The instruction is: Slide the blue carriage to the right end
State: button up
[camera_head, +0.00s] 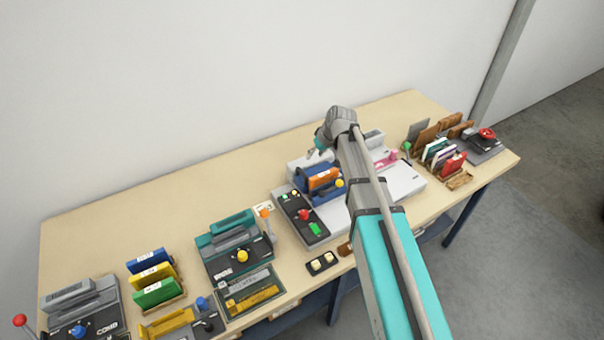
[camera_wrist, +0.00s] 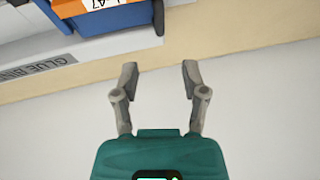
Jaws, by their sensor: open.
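The blue carriage (camera_head: 319,197) sits at the left part of a white-grey machine, with an orange piece (camera_head: 322,179) in it. In the wrist view the blue carriage (camera_wrist: 110,21) shows at the upper left, cut off by the frame top, below the orange piece (camera_wrist: 85,5) with a label. The white machine (camera_head: 405,182) continues to the right; its front label in the wrist view begins "GLUE BIN". My gripper (camera_wrist: 160,75) is open with nothing between its fingers, apart from the carriage. In the head view my arm hides part of the machine's middle.
A control panel (camera_head: 303,217) with several coloured knobs is left of the carriage. A pink part (camera_head: 386,160) is on the machine's right half. Upright card racks (camera_head: 438,152) stand further right. Other machines (camera_head: 236,246) fill the left front; the table's back left is clear.

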aim_at(302, 171)
jog(key=shift+b+x, duration=4.8)
jog(key=shift+x, duration=0.85)
grip_shut()
jog(key=shift+a, duration=0.2)
jog(key=shift+d, duration=0.15)
